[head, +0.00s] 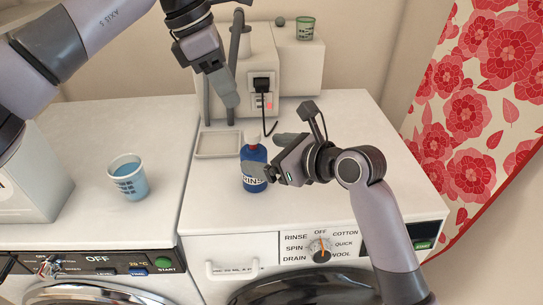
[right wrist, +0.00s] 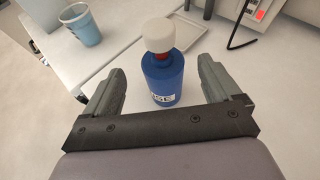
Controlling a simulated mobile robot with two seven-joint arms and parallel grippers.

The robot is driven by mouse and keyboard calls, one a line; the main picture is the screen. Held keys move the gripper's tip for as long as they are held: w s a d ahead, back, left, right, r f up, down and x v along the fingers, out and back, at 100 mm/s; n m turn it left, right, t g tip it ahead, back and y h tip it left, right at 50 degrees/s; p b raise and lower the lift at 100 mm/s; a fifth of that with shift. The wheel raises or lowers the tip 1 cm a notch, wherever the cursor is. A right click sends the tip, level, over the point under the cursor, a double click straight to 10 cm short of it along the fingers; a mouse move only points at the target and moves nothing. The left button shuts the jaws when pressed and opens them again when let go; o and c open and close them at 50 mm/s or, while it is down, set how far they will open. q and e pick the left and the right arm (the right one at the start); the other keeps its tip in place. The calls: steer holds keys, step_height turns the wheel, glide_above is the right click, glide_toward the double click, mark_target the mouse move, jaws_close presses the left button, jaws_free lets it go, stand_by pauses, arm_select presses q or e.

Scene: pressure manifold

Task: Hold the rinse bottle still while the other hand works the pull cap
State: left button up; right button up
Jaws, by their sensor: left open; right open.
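The blue rinse bottle (head: 254,172) stands upright on the right-hand white machine top. Its white pull cap (head: 252,136) sits on top. In the right wrist view the bottle (right wrist: 163,78) stands between the fingers, with the cap (right wrist: 158,34) above and a red band under it. My right gripper (head: 266,158) is open around the bottle, with gaps on both sides in the wrist view (right wrist: 163,88). My left gripper (head: 230,100) is open, pointing down above and to the left of the bottle, behind it. One right finger hides part of the bottle in the head view.
A shallow white tray (head: 218,145) lies behind the bottle to the left. A blue cup (head: 128,177) stands on the left machine.

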mark_target(248, 154)
steer(key=shift+w+f+m, duration=0.15)
steer(key=shift+f+m, duration=0.35)
steer(key=shift+f, duration=0.05)
steer(key=shift+x, duration=3.35)
steer(key=c, duration=1.1)
arm_select(q)
jaws_close()
steer(key=s+d+r+m+t+y, duration=0.2)
steer(key=r+m, duration=0.4)
steer(key=m, duration=1.3)
steer(key=shift+s+d+r+m+t+y, duration=0.35)
steer(key=shift+s+d+y, duration=0.3)
steer(key=shift+d+y, duration=0.4)
